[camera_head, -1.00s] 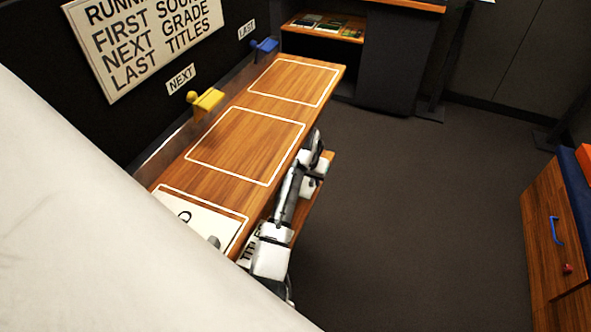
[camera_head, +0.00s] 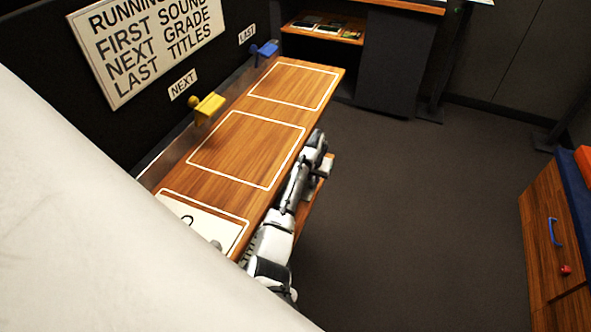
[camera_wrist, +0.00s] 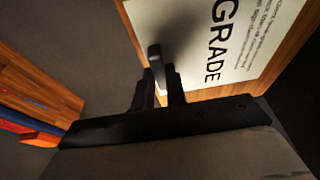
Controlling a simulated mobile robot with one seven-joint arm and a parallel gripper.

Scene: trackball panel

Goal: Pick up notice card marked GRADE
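The white GRADE card (camera_wrist: 250,40) lies on a wooden surface in the upper right of the wrist view, its large black word running along one edge. A grey upright knob (camera_wrist: 155,58) stands at the card's near side. My gripper (camera_wrist: 161,76) points at the knob, its two dark fingers apart with the knob between them. I cannot tell whether the fingers touch it.
The lower wooden shelf (camera_head: 309,210) runs under the counter (camera_head: 285,118), with my arm along its front. White-outlined areas mark the counter; a card (camera_head: 208,219) lies in the nearest one. A blue-handled cabinet (camera_head: 545,235) stands right. The floor between is clear.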

